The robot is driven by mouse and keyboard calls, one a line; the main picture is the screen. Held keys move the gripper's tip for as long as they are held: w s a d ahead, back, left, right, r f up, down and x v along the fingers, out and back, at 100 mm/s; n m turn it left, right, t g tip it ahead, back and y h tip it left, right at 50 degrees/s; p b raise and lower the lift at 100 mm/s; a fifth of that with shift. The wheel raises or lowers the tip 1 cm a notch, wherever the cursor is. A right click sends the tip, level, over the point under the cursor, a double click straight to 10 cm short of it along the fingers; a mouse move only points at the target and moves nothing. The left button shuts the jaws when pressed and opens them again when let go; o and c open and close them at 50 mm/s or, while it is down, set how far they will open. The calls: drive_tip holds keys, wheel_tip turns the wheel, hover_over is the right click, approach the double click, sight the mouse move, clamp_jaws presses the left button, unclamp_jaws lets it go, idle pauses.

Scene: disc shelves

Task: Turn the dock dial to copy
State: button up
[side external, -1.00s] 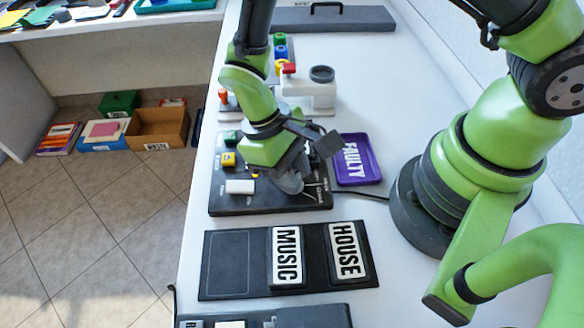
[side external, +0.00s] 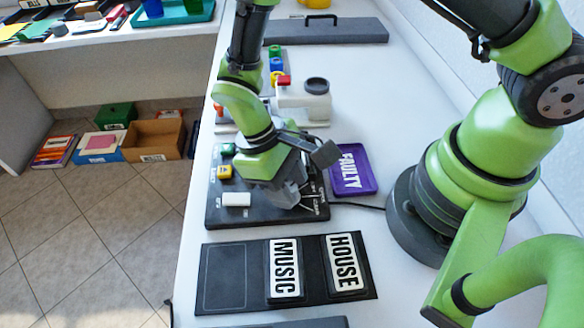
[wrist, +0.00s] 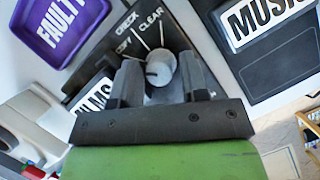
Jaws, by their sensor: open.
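The dock (side external: 218,216) is a black panel with white, yellow and green buttons on its left side. Its dial (wrist: 160,72), a round grey knob, shows in the wrist view, with the labels COPY, CHECK and CLEAR and thin white lines fanning out beyond it. My gripper (wrist: 159,62) is open, with one finger on each side of the dial. I cannot tell whether the fingers touch it or exactly where its pointer stands. In the side view my gripper (side external: 287,196) is low over the dock's right part and hides the dial.
A purple FAULTY tray (side external: 370,186) lies right of the dock. In front, a black rack (side external: 226,304) holds MUSIC (side external: 284,268) and HOUSE (side external: 345,262) pieces. A white device (side external: 304,100) stands behind. A partly hidden white label (wrist: 92,92) ends in "LMS". A cable runs right from the dock.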

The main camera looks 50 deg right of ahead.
drive_tip(key=shift+d, duration=0.15)
drive_tip(key=m+y, duration=0.1)
drive_tip(key=m, duration=0.2)
drive_tip(key=shift+d+m, duration=0.1)
drive_tip(key=shift+m, duration=0.2)
drive_tip(key=m+y, duration=0.2)
drive_tip(key=m, duration=0.3)
drive_tip(key=shift+m, duration=0.3)
drive_tip(key=d+r+n+t+y, duration=0.1)
drive_tip(key=d+r+t, duration=0.2)
drive_tip(key=r, duration=0.8)
drive_tip(key=d+r+t, duration=0.3)
drive_tip(key=r, duration=0.8)
drive_tip(key=s+d+r+n+t, duration=0.1)
drive_tip(key=s+d+r+t, duration=0.3)
drive_tip(key=s+r+t, duration=0.1)
drive_tip(key=shift+s+r+h, duration=0.3)
drive_tip(key=shift+s+r, duration=0.2)
drive_tip(key=shift+s, duration=0.25)
drive_tip(key=shift+s, duration=0.1)
